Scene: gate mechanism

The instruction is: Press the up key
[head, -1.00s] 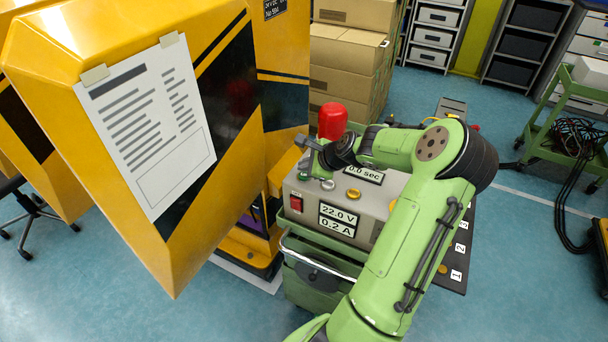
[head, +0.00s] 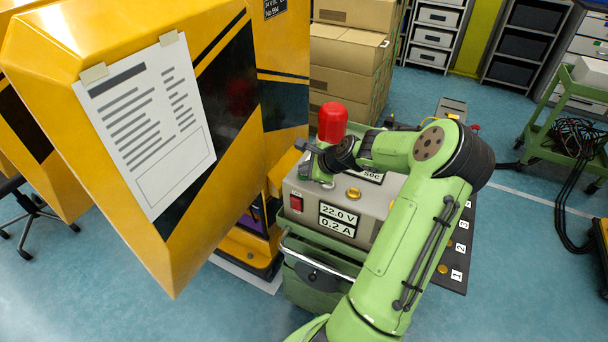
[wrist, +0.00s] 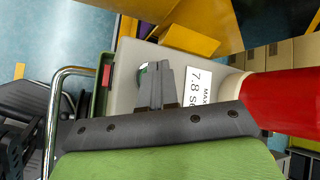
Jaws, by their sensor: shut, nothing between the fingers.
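A grey control box (head: 375,222) stands beside the yellow machine. No key on it shows a readable up mark. A round, metal-rimmed button with a greenish face (wrist: 144,73) lies right behind my fingertips in the wrist view and is partly hidden by them. My gripper (head: 314,172) is over the left back part of the box top, fingers pointing down. It is shut and empty, and its two fingers show side by side in the wrist view (wrist: 156,70). I cannot tell whether the tips touch the button. A yellow button (head: 354,193) sits to the right of the gripper.
A red dome lamp (head: 332,121) stands close behind my gripper and fills the right of the wrist view (wrist: 285,98). The yellow machine (head: 150,120) rises close on the left.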

